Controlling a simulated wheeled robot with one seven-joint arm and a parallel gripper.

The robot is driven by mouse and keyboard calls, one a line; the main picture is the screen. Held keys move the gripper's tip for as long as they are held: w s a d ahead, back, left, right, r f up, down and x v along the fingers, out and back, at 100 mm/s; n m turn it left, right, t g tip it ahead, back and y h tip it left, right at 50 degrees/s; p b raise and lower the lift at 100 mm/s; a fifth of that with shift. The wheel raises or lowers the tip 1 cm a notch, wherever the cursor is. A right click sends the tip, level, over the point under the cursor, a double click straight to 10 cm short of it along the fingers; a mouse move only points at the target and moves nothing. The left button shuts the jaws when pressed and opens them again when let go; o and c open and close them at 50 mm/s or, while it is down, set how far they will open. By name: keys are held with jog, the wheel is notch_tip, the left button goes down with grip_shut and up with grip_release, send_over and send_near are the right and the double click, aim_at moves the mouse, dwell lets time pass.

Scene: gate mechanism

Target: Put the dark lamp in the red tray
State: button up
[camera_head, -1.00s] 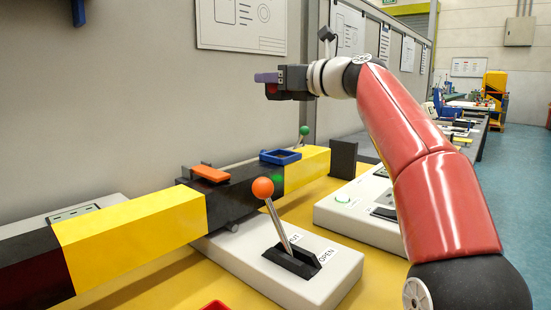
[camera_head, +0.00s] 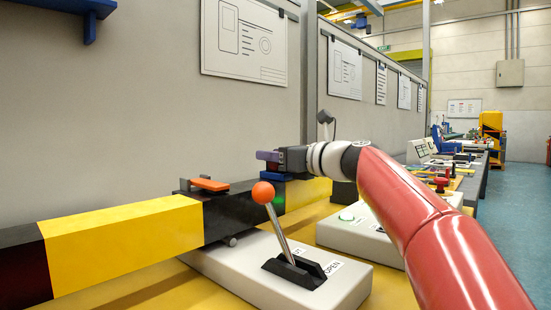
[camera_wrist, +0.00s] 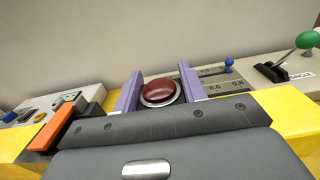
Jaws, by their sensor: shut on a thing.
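My gripper (camera_head: 262,161) shows in the head view low over the black and yellow beam, close to the blue tray (camera_head: 290,176), which it partly hides. In the wrist view its two purple fingers (camera_wrist: 160,84) are shut on a dark red dome-shaped lamp (camera_wrist: 160,91) with a metal ring. The lamp looks unlit. In the head view the lamp cannot be made out. I cannot tell whether the lamp touches anything below. The red tray is not in view now.
A lever with an orange ball (camera_head: 263,192) rises in front of the beam (camera_head: 120,235). An orange block (camera_head: 210,184) sits on the beam left of my gripper. The wall (camera_head: 140,120) stands close behind. A green-ball lever (camera_wrist: 306,39) is at right in the wrist view.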

jog(key=o, duration=1.1)
jog(key=shift+f, duration=0.1)
jog(key=shift+f+b, duration=0.25)
jog(key=shift+b, duration=0.3)
jog(key=v, duration=0.7)
jog(key=shift+s+a, duration=0.1)
jog(key=shift+a, duration=0.05)
jog(key=shift+o, duration=0.4)
jog(key=shift+s+d, duration=0.2)
jog(key=shift+d, duration=0.05)
jog(key=shift+w+a+f+g+h+p, duration=0.15)
jog(key=shift+w+a+g+h+p, duration=0.3)
jog(key=shift+w+a+p, duration=0.65)
jog(key=shift+w+a+f+g+h+p, duration=0.2)
jog(key=shift+w+a+h+p, duration=0.35)
jog(key=shift+w+a+p, duration=0.5)
